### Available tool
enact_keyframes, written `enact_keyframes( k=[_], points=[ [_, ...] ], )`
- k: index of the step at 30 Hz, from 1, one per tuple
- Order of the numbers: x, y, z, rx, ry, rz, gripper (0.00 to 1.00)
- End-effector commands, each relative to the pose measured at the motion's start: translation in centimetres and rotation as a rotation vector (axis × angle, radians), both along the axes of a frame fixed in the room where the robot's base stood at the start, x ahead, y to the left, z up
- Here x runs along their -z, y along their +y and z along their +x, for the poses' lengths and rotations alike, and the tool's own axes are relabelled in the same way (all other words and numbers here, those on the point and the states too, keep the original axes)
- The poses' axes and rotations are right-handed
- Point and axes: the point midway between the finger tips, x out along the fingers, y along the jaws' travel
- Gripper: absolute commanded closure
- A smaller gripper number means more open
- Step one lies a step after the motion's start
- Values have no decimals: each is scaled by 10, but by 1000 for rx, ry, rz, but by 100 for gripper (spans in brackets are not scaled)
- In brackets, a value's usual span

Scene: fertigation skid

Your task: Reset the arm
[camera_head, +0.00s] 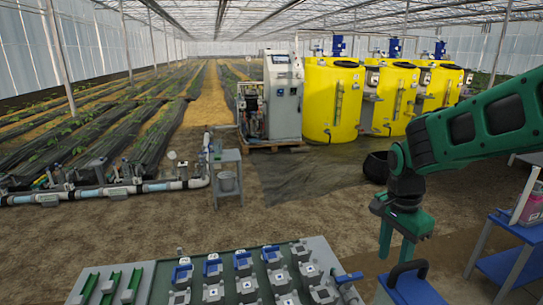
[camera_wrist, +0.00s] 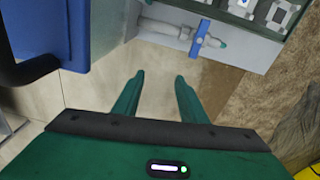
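My gripper (camera_head: 398,235) is at the end of my green arm, right of the middle in the head view, with its fingers pointing down. In the wrist view its two green fingers (camera_wrist: 156,92) stand apart with only floor visible between them. It is open and empty. In the head view its fingers show just above and behind the blue thing with a dark handle (camera_head: 408,280) at the bottom edge. The wrist view also shows a blue body (camera_wrist: 88,35) with a dark handle at upper left. I cannot tell the exact gap between them.
A panel bench (camera_head: 145,283) with several blue-handled valves (camera_head: 213,268) stands at lower left of my gripper. A blue cart (camera_head: 510,265) with a pinkish container (camera_head: 533,208) is at right. Yellow tanks (camera_head: 333,100) and a grey cabinet (camera_head: 283,95) stand behind.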

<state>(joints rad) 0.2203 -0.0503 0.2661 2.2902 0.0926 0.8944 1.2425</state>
Motion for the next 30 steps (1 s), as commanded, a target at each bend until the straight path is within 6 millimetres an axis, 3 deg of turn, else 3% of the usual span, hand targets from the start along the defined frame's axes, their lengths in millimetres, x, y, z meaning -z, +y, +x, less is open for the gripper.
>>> enact_keyframes(
  k=[3, 9, 15, 18, 21, 30],
  points=[
    [-14, -36, -36, -118, 12, -19, 62],
    [-27, -79, -100, -333, 34, -10, 62],
    [-29, -101, -162, -543, 37, 36, 62],
    [-27, -105, -183, -624, 31, 58, 62],
    [-25, -106, -196, -679, 23, 73, 62],
    [-25, -106, -196, -679, 23, 73, 62]
  ],
)
